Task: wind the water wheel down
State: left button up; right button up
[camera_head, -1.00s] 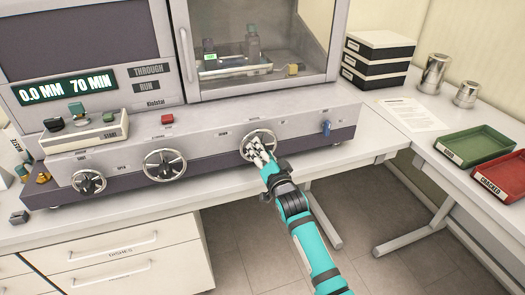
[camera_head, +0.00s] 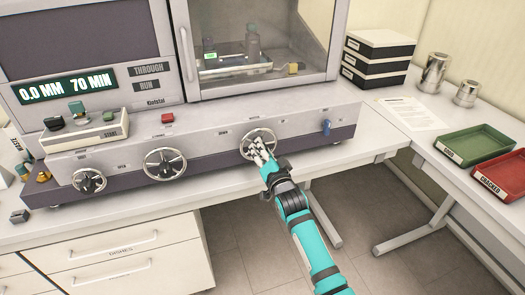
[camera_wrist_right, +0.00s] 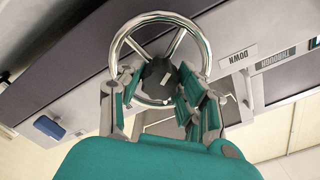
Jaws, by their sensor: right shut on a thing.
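A silver handwheel (camera_head: 248,138) with a dark hub is at the right of the machine's front panel. In the right wrist view the same wheel (camera_wrist_right: 160,78) fills the top middle, with a label reading DOWN to its right. My right gripper (camera_head: 259,152) is on this wheel, its fingers shut on it around the hub and lower rim; it also shows in the wrist view (camera_wrist_right: 152,98). The fingers hide part of the wheel. My left gripper is not in view.
Two more handwheels, one in the middle (camera_head: 165,164) and one at left (camera_head: 89,181), sit on the panel. A blue lever (camera_head: 326,127) is to the right. The display (camera_head: 66,88) reads 0.0 MM 70 MIN. Green (camera_head: 470,143) and red (camera_head: 500,175) trays lie at right.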

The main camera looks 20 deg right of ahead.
jog(key=n, duration=0.4)
jog(key=shift+p, duration=0.35)
jog(key=n, duration=0.4)
jog(key=shift+n, duration=0.3)
jog(key=n, duration=0.4)
jog(key=shift+f+n, duration=0.1)
jog(key=shift+n, duration=2.2)
jog(key=o, duration=1.1)
jog(key=shift+o, duration=0.2)
